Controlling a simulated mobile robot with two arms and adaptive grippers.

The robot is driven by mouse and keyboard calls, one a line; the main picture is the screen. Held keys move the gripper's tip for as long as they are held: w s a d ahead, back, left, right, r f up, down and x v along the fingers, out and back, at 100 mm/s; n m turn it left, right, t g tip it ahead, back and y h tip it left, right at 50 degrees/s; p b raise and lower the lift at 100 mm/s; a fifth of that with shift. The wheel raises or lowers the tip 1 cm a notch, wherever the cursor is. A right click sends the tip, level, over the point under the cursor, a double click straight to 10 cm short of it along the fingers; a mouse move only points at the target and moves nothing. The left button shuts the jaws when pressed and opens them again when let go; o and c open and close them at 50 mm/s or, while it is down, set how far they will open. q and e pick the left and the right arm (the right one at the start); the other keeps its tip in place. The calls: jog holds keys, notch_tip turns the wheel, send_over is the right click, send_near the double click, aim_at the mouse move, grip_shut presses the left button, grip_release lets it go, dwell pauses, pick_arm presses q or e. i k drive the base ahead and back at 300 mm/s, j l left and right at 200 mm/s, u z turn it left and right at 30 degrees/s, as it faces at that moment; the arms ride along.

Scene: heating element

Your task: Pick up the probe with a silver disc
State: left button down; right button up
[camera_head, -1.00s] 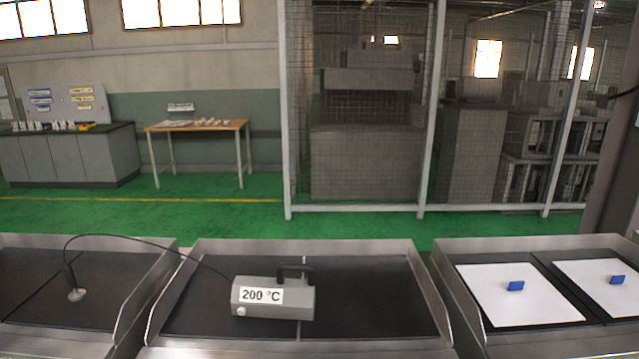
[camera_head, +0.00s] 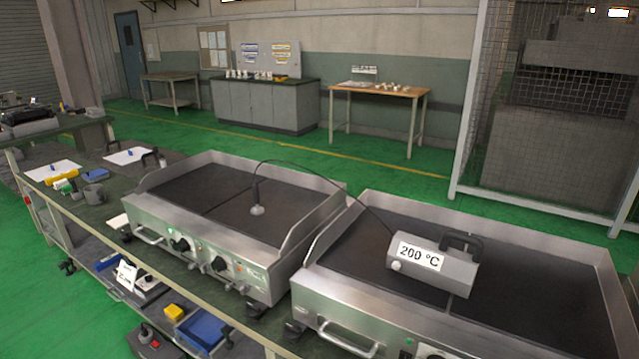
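The probe (camera_head: 256,196) has a dark upright handle and a silver disc (camera_head: 257,210) at its foot. It stands on the dark plate of the left griddle (camera_head: 185,188). A thin black cable (camera_head: 318,166) arches from the probe to a grey meter box (camera_head: 448,268). The box shows "200 °C", has a black handle on top, and sits on the right griddle (camera_head: 350,237). Neither of my grippers is in view.
Raised metal walls (camera_head: 312,222) stand between the two griddles. Left of them, a workbench (camera_head: 95,170) carries a mug (camera_head: 95,194), white sheets and small coloured items. A lower shelf holds a blue bin (camera_head: 204,330) and a yellow block (camera_head: 173,312).

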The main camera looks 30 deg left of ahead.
aim_at(257, 210)
jog(key=u, duration=1.3)
jog(key=i+j, duration=0.2)
jog(key=i+j+z, duration=0.2)
jog(key=j+z, duration=0.2)
jog(key=i+j+z, duration=0.2)
jog(key=j+z, duration=0.25)
jog(key=l, duration=0.15)
